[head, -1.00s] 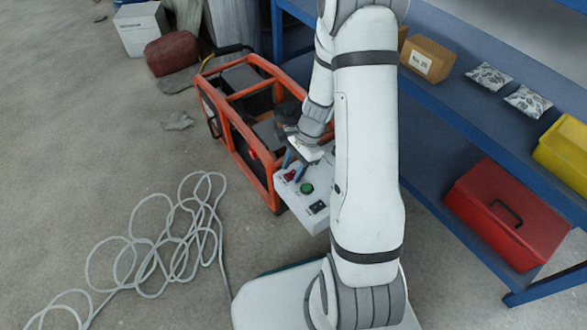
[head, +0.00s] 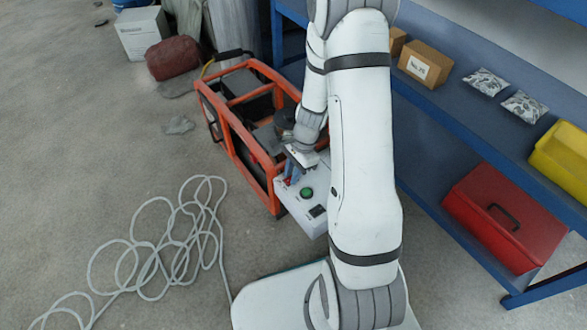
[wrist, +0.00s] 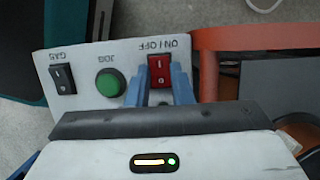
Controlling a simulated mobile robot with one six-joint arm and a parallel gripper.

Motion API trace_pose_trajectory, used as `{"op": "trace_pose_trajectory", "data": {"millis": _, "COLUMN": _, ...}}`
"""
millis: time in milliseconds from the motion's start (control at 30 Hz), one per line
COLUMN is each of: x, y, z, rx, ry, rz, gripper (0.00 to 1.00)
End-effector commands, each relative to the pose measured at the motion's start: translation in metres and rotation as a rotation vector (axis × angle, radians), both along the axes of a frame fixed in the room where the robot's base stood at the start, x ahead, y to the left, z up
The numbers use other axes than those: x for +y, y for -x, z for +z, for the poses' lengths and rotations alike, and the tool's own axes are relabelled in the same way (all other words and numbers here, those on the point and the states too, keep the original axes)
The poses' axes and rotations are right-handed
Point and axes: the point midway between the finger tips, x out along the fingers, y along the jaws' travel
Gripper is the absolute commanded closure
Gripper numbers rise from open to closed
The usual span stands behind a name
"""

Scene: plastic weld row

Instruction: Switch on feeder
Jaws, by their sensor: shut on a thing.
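The feeder is an orange-framed machine (head: 232,124) on the floor, with a pale control box (head: 312,219) at its near end. In the wrist view the panel (wrist: 88,54) appears upside down. It carries a red ON/OFF rocker switch (wrist: 159,69), a round green JOG button (wrist: 110,83) and a black GAS rocker (wrist: 62,78). My gripper (wrist: 158,79) has its blue fingers on either side of the red switch, shut on it. In the head view my gripper (head: 291,174) covers most of that switch. Which way the rocker is tipped is unclear.
A blue shelf (head: 440,125) at right holds cardboard boxes, bags and a yellow bin (head: 562,158). A red toolbox (head: 505,215) is on its lower level. A pale hose (head: 165,240) lies coiled on the floor at left. Open floor surrounds the coil.

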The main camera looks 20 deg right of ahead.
Motion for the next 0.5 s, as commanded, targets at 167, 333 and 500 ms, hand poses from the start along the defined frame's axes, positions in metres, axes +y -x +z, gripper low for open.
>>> {"op": "trace_pose_trajectory", "data": {"millis": 167, "x": 0.004, "y": 0.0024, "z": 0.0061, "rx": -0.029, "ry": 0.107, "rz": 0.004, "gripper": 1.0}}
{"op": "trace_pose_trajectory", "data": {"millis": 333, "x": 0.0054, "y": 0.0025, "z": 0.0031, "rx": -0.049, "ry": 0.154, "rz": 0.002, "gripper": 1.0}}
{"op": "trace_pose_trajectory", "data": {"millis": 500, "x": 0.0055, "y": 0.0019, "z": 0.0007, "rx": -0.056, "ry": 0.163, "rz": 0.001, "gripper": 1.0}}
